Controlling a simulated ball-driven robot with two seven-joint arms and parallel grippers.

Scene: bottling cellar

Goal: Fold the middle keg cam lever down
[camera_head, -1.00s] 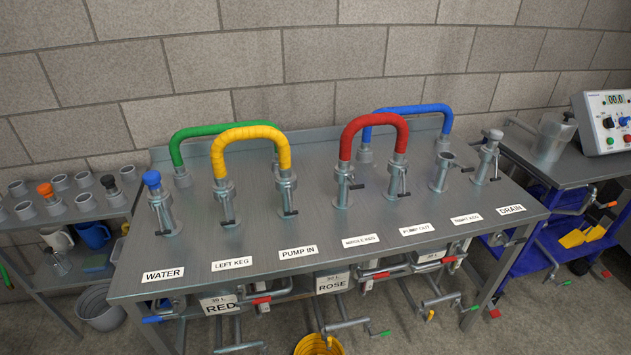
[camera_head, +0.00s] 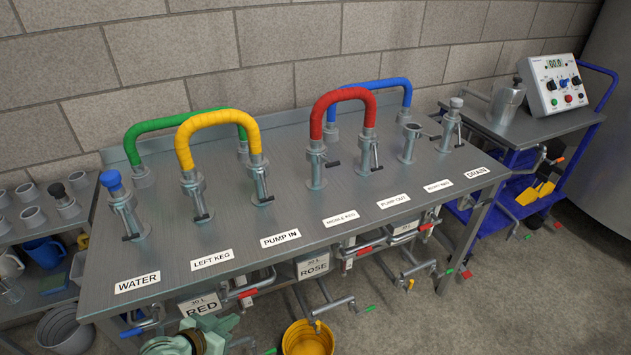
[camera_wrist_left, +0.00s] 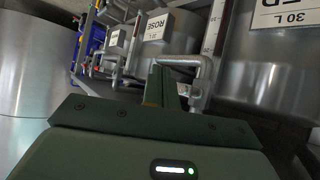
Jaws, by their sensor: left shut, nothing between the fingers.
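The middle keg port (camera_head: 317,170) is a steel fitting behind the MIDDLE KEG label (camera_head: 340,218), with the left end of the red hose (camera_head: 342,97) on it. My left gripper (camera_head: 190,342) is at the bottom edge, below and in front of the table, far from the lever. In the left wrist view its fingers (camera_wrist_left: 161,86) are together and empty. My right gripper is not in view.
The steel table (camera_head: 290,205) also bears yellow (camera_head: 217,117) and green hoses at the left and a blue hose behind the red one. Kegs, pipes and valves sit under its front edge. A yellow bucket (camera_head: 308,340) stands on the floor.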

